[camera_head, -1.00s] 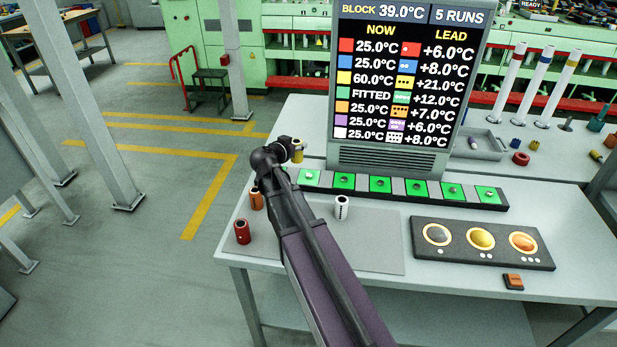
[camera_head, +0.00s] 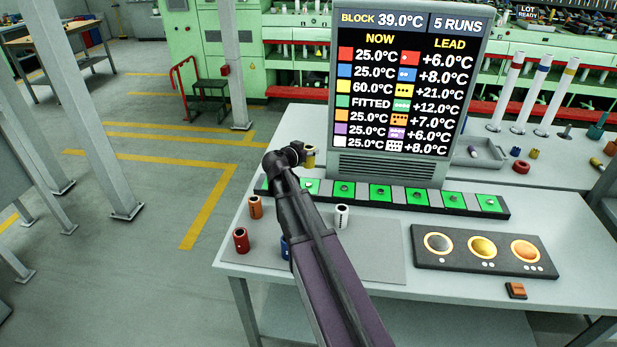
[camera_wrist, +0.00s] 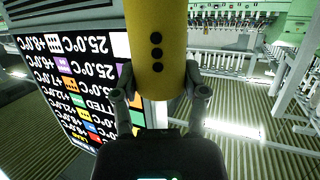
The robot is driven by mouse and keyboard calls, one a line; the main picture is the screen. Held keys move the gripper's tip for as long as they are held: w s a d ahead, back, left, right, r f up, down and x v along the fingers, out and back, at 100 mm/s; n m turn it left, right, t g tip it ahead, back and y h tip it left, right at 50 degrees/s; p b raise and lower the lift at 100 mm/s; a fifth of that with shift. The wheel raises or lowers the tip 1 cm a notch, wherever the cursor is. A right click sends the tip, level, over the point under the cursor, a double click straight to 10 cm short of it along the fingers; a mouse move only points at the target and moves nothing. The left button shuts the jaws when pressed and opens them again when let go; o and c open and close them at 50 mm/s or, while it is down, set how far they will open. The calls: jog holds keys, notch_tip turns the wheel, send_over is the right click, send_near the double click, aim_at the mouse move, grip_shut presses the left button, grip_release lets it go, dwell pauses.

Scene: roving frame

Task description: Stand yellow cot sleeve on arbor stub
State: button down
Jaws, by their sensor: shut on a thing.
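My gripper (camera_wrist: 162,88) is shut on the yellow cot sleeve (camera_wrist: 158,45), which has black dots on its side. In the head view the sleeve (camera_head: 310,157) shows small beside my gripper (camera_head: 302,155), in front of the lower left of the display and near the left end of the green-square strip. It looks held above the table; its exact height is unclear. A short dark stub (camera_head: 565,131) on the back table, right of the tall white rods, may be the arbor stub; I cannot tell for sure.
Orange (camera_head: 255,207), red (camera_head: 241,240), blue (camera_head: 285,248) and white (camera_head: 341,216) sleeves stand on the grey mat (camera_head: 375,262). The display (camera_head: 405,85) stands behind the green-square strip (camera_head: 416,196). A black panel with three round buttons (camera_head: 483,250) lies right. White rods (camera_head: 505,92) stand behind.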

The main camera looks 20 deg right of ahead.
aim_at(308, 162)
jog(key=shift+f+b, duration=2.2)
jog(key=shift+f, duration=0.3)
notch_tip(308, 162, down, 4)
jog(key=b, duration=0.3)
jog(key=shift+r+b, duration=0.15)
jog(key=shift+b, duration=0.2)
jog(key=shift+s+f+b, duration=0.25)
jog(key=shift+f+b, duration=0.35)
jog(key=shift+b, duration=0.1)
jog(key=c, duration=1.4)
grip_release()
jog(key=shift+c, duration=2.2)
grip_release()
jog(key=o, duration=0.3)
jog(key=shift+w+f, duration=0.15)
